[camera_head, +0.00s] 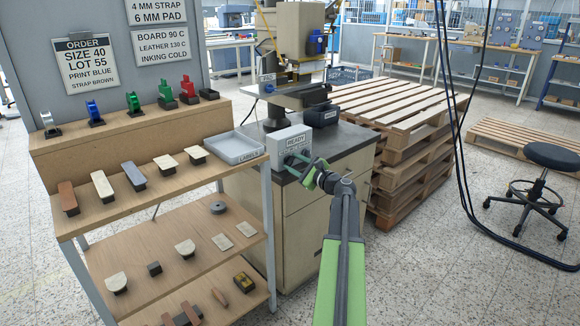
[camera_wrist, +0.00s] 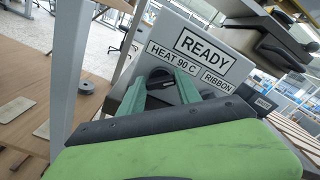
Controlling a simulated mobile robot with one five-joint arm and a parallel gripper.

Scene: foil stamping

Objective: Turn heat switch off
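The grey control box (camera_head: 282,146) stands on the cabinet top in the head view. In the wrist view its sloping face (camera_wrist: 153,63) bears the labels READY, HEAT 90 C and RIBBON. A dark round heat switch (camera_wrist: 160,76) sits just below the HEAT 90 C label. My gripper (camera_wrist: 161,84) is at the box face, its green fingers spread with the switch between their tips. Whether the fingers touch the switch cannot be told. In the head view my gripper (camera_head: 302,166) reaches the box's front from below, and hides the switch. The switch's marking is not readable.
The stamping press (camera_head: 300,95) stands behind the box. A grey tray (camera_head: 234,148) and a wooden shelf unit (camera_head: 150,207) with stamps and blocks are left. Stacked pallets (camera_head: 405,110) stand right. Black cables (camera_head: 462,150) hang at the right. Open floor lies front right.

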